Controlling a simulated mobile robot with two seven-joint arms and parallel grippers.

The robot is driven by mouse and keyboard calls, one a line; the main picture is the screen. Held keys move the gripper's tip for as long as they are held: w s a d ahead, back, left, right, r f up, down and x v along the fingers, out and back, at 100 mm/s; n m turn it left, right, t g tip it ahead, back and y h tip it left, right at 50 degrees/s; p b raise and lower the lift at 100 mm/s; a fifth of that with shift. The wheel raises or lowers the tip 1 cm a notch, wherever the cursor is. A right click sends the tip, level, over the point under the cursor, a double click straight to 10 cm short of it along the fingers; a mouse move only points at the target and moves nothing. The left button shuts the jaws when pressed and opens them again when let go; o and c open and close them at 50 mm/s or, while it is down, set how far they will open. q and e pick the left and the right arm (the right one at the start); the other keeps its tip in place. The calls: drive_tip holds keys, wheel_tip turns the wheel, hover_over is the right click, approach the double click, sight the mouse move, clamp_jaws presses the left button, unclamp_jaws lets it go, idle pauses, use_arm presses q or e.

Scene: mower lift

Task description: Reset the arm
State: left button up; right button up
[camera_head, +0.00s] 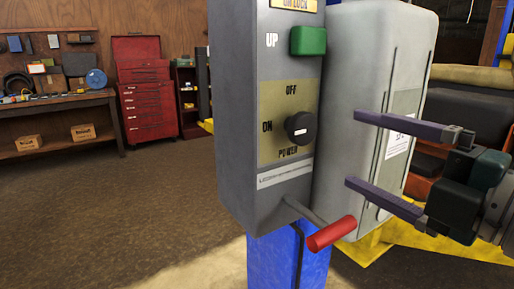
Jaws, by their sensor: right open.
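My right gripper (368,151) comes in from the right, its two long fingers spread well apart with nothing between them. It is in front of the side of a light grey box (345,90), to the right of the control panel. The grey control panel (238,120) has a green UP button (308,41) and a black round power knob (300,128) with OFF and ON labels. A lever with a red handle (331,233) sticks out below the panel, left of and below the lower finger. My left gripper does not show.
The panel is on a blue post (285,262). A yellow metal part (375,245) lies low behind the gripper. A red tool chest (148,95) and a wooden workbench (60,105) stand at the back left. The floor (120,210) on the left is clear.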

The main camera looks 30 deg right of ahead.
drive_tip(key=s+f+m+g+h+p, duration=0.25)
drive_tip(key=f+m+g+h, duration=0.35)
drive_tip(key=m, duration=0.6)
drive_tip(key=s+a+f+m+g+y, duration=0.5)
drive_tip(key=s+a+f+g, duration=0.25)
drive_tip(key=s+a, duration=0.35)
wheel_tip(320, 180, up, 38)
drive_tip(key=s+p, duration=0.1)
drive_tip(key=p, duration=3.7)
drive_tip(key=shift+s+d+g, duration=0.3)
drive_tip(key=shift+d+g, duration=0.1)
drive_tip(key=shift+g, duration=0.05)
